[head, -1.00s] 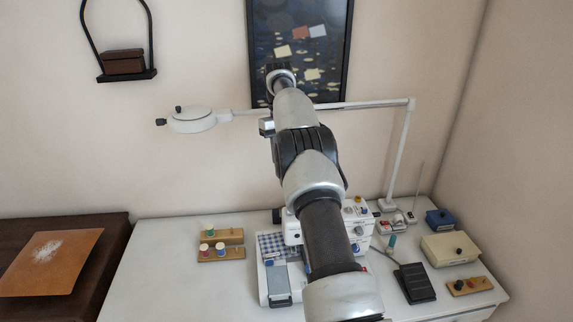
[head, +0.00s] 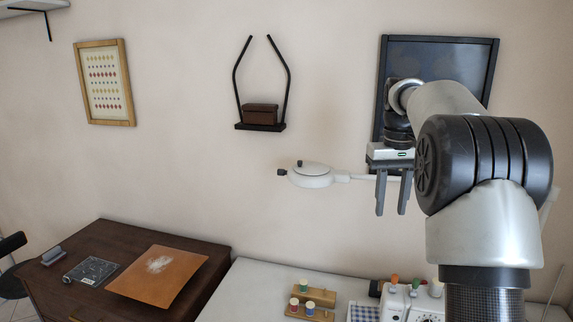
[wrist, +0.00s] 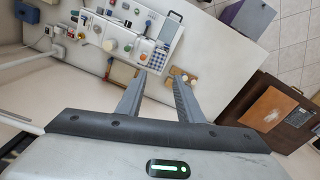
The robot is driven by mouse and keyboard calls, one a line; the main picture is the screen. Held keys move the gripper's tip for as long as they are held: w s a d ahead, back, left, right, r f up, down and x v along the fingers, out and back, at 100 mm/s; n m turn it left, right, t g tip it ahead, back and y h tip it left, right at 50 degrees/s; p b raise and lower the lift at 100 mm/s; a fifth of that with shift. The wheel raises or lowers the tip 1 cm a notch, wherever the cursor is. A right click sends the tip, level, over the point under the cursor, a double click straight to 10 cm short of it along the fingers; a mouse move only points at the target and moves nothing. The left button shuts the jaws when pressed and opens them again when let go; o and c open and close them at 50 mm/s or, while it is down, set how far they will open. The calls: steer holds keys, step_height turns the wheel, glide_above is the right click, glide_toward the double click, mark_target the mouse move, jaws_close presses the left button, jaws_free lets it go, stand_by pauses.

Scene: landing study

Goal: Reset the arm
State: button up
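My gripper (head: 392,198) hangs with its fingers pointing down, in front of the wall and above the back of the white table (head: 250,290). Its two fingers are apart, with nothing between them. In the wrist view my gripper (wrist: 162,80) also shows two spread, empty fingers, with the table and its sewing machine (wrist: 145,50) beyond them. My arm covers part of the dark framed picture (head: 440,60) and the right side of the table.
A white lamp (head: 312,174) on a horizontal arm is just left of my gripper. Wooden spool holders (head: 310,304) and the sewing machine (head: 412,303) stand on the table. A brown desk (head: 130,250) with an orange sheet (head: 157,276) is at left. A wall shelf (head: 260,125) holds a brown box.

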steer(key=s+a+r+t, duration=0.2)
steer(key=s+a+r, duration=0.15)
steer(key=s, duration=0.55)
steer(key=s+a+r+t, duration=0.15)
steer(key=s+a, duration=0.25)
steer(key=s, duration=0.4)
steer(key=s+a+f+t, duration=0.1)
steer(key=s+a+f, duration=0.1)
steer(key=s, duration=0.5)
steer(key=s+a+f+t, duration=0.1)
steer(key=s+f, duration=0.4)
steer(key=s, duration=0.2)
steer(key=shift+a+f, duration=0.2)
steer(key=shift+a, duration=0.2)
